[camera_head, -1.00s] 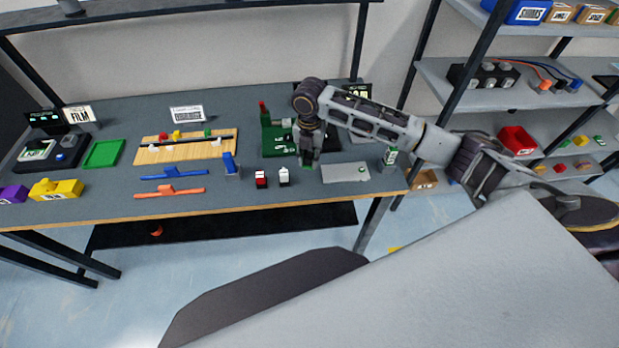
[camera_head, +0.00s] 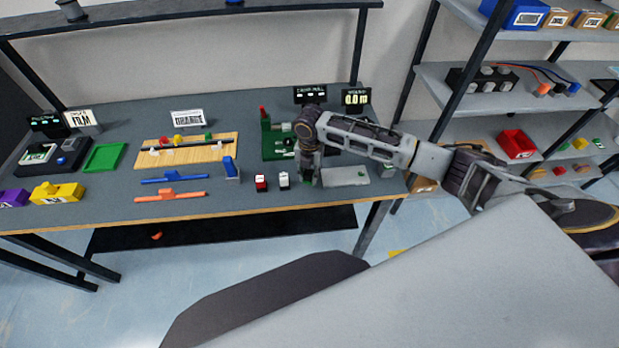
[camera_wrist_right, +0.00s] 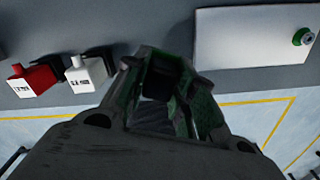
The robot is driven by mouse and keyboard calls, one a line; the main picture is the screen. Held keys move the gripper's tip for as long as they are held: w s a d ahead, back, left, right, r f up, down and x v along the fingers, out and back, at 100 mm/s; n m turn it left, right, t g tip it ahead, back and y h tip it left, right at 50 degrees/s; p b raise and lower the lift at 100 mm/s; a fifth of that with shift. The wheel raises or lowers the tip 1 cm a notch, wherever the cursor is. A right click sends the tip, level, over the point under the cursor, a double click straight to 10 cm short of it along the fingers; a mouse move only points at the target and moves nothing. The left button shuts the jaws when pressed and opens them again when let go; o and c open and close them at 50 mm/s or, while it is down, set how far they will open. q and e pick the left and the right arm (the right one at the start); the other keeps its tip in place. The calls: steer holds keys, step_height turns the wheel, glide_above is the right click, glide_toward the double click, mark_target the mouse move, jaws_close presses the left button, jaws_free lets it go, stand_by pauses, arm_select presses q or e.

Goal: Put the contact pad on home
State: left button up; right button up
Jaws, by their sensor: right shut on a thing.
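My right gripper (camera_head: 306,181) is low over the front of the table, between the white block and the grey plate (camera_head: 343,177). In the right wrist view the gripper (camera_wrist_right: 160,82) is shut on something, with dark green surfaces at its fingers. The held thing is mostly hidden, and I cannot tell for sure whether it is the contact pad. The plate also shows in the right wrist view (camera_wrist_right: 245,42), with a small green-ringed round piece (camera_wrist_right: 303,36) on its right end. I cannot make out which spot is home. My left gripper is not in view.
A red block (camera_head: 261,182) and a white block (camera_head: 284,180) stand left of my right gripper. A green fixture (camera_head: 279,145) stands behind it. Blue (camera_head: 172,178) and orange (camera_head: 170,196) strips lie farther left. The table's front edge is close.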

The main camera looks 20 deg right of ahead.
mark_target(309, 179)
steer(key=shift+f, duration=1.4)
steer(key=shift+f, duration=0.15)
steer(key=o, duration=0.9)
step_height(309, 179, up, 12)
steer(key=shift+r, duration=0.15)
